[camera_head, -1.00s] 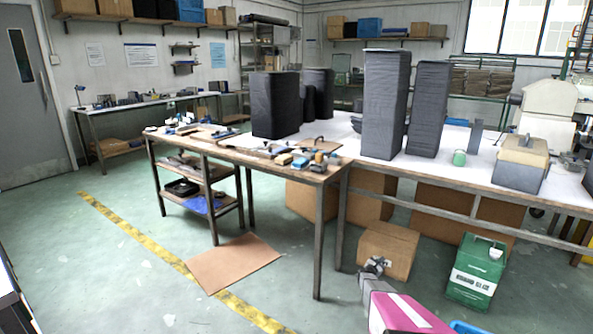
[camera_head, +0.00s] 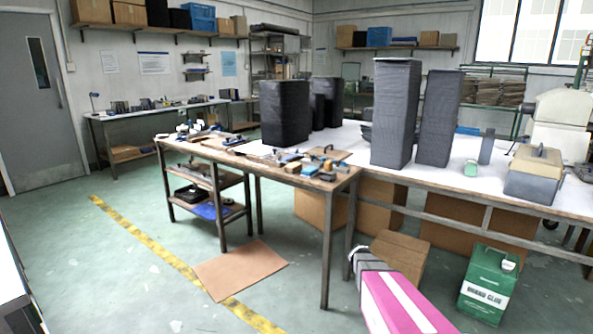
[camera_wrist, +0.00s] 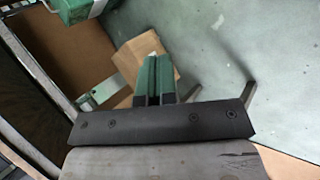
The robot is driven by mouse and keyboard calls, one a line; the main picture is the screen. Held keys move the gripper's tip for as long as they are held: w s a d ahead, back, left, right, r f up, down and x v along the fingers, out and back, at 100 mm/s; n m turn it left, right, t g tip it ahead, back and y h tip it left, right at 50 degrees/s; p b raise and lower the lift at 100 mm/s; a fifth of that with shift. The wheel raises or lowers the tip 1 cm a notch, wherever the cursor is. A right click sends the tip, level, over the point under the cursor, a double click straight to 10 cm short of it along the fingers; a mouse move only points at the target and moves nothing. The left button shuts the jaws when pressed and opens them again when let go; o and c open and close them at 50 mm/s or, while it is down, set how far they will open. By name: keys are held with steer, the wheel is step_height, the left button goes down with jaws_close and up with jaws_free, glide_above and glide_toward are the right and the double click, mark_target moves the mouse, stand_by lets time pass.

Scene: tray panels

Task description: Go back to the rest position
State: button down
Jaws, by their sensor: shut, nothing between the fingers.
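My gripper shows at the centre of the wrist view (camera_wrist: 154,62); its two fingers lie side by side, shut and empty, in the air. In the head view my pink and white arm reaches up from the bottom right. The dark end of my gripper (camera_head: 356,256) is in front of a cardboard box (camera_head: 400,257) under the bench. The fingertips are too small to make out there. I see nothing carried.
A wooden workbench (camera_head: 268,172) with tools stands in the middle, joined to a white-topped bench (camera_head: 350,137) with tall dark blocks. A green glue container (camera_head: 487,284) stands on the floor at right. A brown sheet (camera_head: 240,270) lies on open green floor.

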steer(key=s+a+r+m+y, duration=0.2)
steer(key=s+a+r+y, duration=0.2)
steer(key=s+a, duration=0.4)
steer(key=s+a+r+m+g+y, duration=0.1)
steer(key=s+a+r+y, duration=0.3)
steer(key=s+a, duration=0.4)
steer(key=shift+s+a+r+m, duration=0.2)
steer(key=shift+s+r+m, duration=0.4)
steer(key=shift+r+m, duration=0.25)
